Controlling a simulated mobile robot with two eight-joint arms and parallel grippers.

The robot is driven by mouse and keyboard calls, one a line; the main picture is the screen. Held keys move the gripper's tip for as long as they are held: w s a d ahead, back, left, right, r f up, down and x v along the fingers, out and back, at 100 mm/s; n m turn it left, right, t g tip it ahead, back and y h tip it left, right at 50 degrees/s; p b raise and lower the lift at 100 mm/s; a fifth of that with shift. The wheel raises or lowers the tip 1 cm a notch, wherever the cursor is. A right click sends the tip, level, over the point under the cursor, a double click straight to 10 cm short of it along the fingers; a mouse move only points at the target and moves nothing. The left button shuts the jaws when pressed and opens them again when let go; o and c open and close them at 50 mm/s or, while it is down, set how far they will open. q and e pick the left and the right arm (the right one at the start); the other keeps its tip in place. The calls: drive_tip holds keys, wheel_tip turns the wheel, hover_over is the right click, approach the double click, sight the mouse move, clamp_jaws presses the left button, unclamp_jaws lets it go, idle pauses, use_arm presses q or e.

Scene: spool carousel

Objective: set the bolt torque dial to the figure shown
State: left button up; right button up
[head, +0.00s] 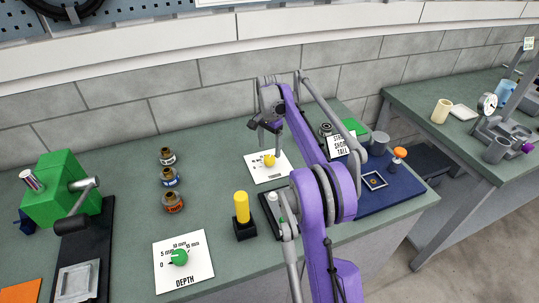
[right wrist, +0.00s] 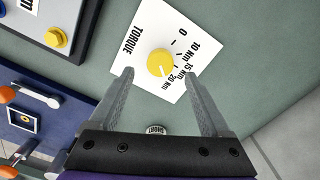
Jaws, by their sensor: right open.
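The torque dial is a yellow knob (right wrist: 160,62) on a white card (right wrist: 137,48) marked TORQUE, with 0, 10, 15 and 20 Nm round it. A pale mark on the knob points toward the 20 Nm side; its exact setting is hard to tell. Contact cannot be told. My left gripper is not in view. No torque figure is readable elsewhere.
A green DEPTH dial (head: 179,257) lies front left, with small jars (head: 171,178) behind it. A yellow cylinder (head: 241,207) stands in a black base near my arm. A blue mat (head: 400,184) with parts lies right. Open bench lies between the jars and the torque card.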

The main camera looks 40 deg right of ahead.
sight(269, 158)
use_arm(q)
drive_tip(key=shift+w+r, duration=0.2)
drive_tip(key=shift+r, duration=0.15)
use_arm(e)
wheel_tip(269, 158, up, 5)
drive_tip(key=shift+f, duration=0.1)
idle(0.3)
